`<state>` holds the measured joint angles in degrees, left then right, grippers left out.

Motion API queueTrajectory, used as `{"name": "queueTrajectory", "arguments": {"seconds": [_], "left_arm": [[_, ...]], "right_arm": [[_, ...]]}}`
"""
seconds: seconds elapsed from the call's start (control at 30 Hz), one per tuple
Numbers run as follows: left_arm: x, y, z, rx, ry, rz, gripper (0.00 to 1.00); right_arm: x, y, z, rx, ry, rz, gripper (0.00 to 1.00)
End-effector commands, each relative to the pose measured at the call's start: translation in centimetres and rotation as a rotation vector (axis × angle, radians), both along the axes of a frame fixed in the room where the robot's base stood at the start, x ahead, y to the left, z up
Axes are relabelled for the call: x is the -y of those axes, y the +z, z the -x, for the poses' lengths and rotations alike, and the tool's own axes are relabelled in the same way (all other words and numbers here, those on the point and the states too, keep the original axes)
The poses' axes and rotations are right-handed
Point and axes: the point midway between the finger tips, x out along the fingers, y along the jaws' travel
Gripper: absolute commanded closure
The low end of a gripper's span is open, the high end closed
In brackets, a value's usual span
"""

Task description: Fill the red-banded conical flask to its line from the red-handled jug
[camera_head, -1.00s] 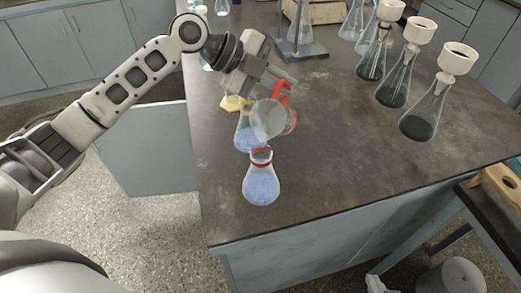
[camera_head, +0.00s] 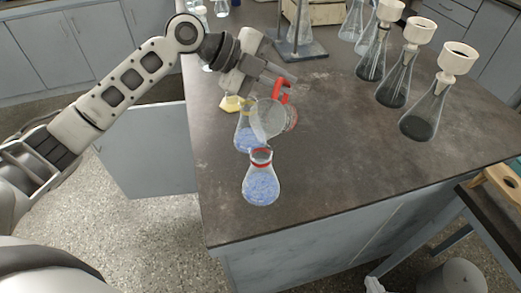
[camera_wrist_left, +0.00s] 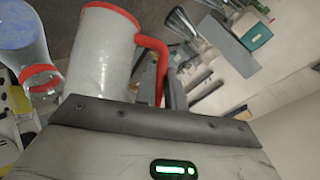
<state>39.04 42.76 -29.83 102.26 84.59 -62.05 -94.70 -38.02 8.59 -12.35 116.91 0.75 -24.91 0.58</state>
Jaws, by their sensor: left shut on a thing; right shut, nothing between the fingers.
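The red-banded conical flask (camera_head: 262,186) stands upright near the bench's front left, with blue contents in its body. It also shows at the left of the left wrist view, where its red band (camera_wrist_left: 40,76) is visible. The clear jug (camera_head: 268,120) is tilted just behind and above the flask's mouth. Its red handle (camera_head: 282,92) is held by my left gripper (camera_head: 277,82), shut on it. In the left wrist view the jug (camera_wrist_left: 102,52) looks pale with a red rim. I cannot make out a stream or the fill line. My right gripper is out of view.
A yellow-banded flask (camera_head: 243,136) with blue contents stands close behind, partly hidden by the jug. Several funnel-topped flasks (camera_head: 418,122) with dark contents stand at the right. A stand (camera_head: 301,48) is at the back. The bench's front right is clear.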

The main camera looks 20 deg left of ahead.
Motion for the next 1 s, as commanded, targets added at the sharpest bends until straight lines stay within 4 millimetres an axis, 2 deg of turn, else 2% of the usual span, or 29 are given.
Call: {"name": "queueTrajectory", "arguments": {"seconds": [1.0], "left_arm": [[0.34, 0.66, 0.04, 0.055, -0.006, 0.004, 1.00]], "right_arm": [[-0.16, -0.07, -0.21, 0.008, 0.001, -0.006, 1.00]]}}
